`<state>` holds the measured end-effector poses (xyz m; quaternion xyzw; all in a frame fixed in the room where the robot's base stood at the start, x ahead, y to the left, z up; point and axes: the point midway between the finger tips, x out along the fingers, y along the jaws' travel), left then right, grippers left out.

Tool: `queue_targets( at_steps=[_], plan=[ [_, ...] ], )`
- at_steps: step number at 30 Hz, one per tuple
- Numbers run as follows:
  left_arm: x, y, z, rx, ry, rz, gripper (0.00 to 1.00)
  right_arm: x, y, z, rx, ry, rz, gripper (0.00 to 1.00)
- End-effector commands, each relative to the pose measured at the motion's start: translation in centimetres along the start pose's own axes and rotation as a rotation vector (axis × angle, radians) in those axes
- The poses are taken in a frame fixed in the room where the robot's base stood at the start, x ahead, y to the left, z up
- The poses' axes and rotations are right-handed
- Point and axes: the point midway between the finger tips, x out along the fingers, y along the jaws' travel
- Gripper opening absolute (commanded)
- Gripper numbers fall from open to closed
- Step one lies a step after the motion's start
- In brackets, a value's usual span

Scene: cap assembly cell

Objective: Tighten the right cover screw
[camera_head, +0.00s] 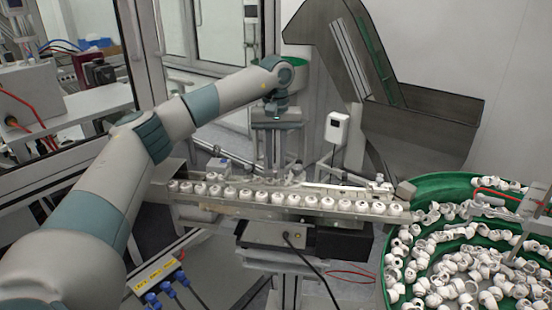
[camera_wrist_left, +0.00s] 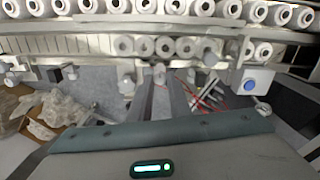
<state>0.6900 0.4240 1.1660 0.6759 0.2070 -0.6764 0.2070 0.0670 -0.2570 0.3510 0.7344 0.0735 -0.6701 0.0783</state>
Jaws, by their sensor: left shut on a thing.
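My left gripper (camera_head: 275,160) points straight down behind the row of white caps, at the linear feeder's middle. In the wrist view its two fingers (camera_wrist_left: 160,88) are close together, shut on a small pale knob that looks like the cover screw (camera_wrist_left: 159,74). The fingers hide part of this screw, and its thread and seat cannot be made out. Another pale knob (camera_wrist_left: 126,86) stands just left of the fingers in the wrist view. In the head view the screw is too small to tell. My right gripper is not in view.
White caps stand in a row on the feeder rail (camera_head: 240,208). A green bowl (camera_head: 420,190) full of loose white parts is at the right. A grey hopper (camera_head: 420,128) stands behind. A sensor block with a blue button (camera_wrist_left: 250,84) sits right of my fingers.

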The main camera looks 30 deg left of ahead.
Motion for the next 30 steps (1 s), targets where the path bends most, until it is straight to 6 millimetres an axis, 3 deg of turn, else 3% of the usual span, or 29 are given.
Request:
queue_targets(
  at_steps=[5, 6, 8, 22, 30],
  plan=[
    [-0.2, 0.1, -0.1, -0.001, 0.004, 0.003, 0.0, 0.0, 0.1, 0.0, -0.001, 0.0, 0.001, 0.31],
    [-0.2, 0.1, -0.1, -0.001, 0.004, 0.003, 0.22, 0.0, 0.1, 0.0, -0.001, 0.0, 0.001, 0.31],
    [-0.2, 0.1, -0.1, -0.001, 0.003, 0.003, 0.36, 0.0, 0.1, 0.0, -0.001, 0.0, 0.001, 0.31],
    [-0.6, 0.0, 0.0, -0.001, 0.002, 0.001, 0.36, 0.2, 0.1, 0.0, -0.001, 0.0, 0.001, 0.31],
    [-3.6, 0.1, 0.0, -0.001, 0.003, 0.004, 0.36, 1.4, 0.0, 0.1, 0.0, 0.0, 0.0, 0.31]
  ],
)
